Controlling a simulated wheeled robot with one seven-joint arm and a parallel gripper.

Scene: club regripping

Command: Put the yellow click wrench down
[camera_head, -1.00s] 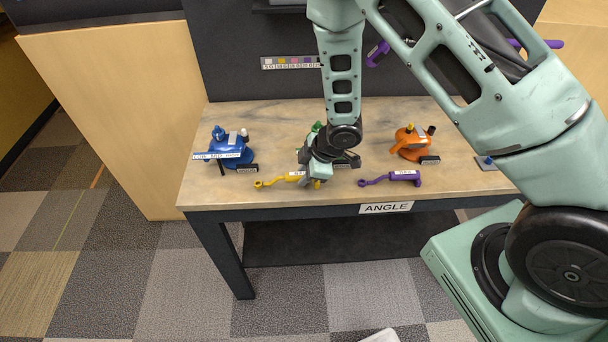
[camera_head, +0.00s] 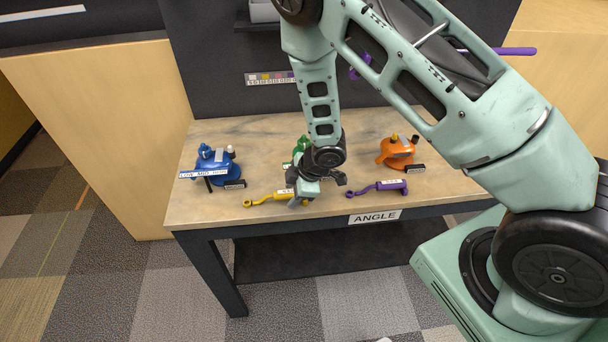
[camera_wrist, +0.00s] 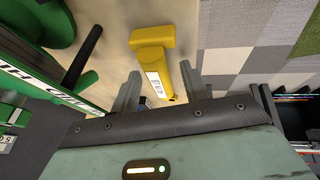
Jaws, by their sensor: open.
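The yellow click wrench (camera_head: 263,199) lies near the front edge of the bench, its ring end pointing left. My gripper (camera_head: 304,193) is over its handle end and partly hides it. In the wrist view, the yellow handle (camera_wrist: 156,60) with a white label shows between and beyond the two fingers of my gripper (camera_wrist: 162,86). The fingers are apart, with visible gaps to the handle on both sides. The wrench's ring end is not in the wrist view.
A purple wrench (camera_head: 378,188) lies close on the right. Blue (camera_head: 217,167), green (camera_head: 300,146) and orange (camera_head: 396,152) devices stand behind on the bench (camera_head: 255,145). The green one (camera_wrist: 42,25) is close on the left in the wrist view. Bare bench lies left of the yellow wrench.

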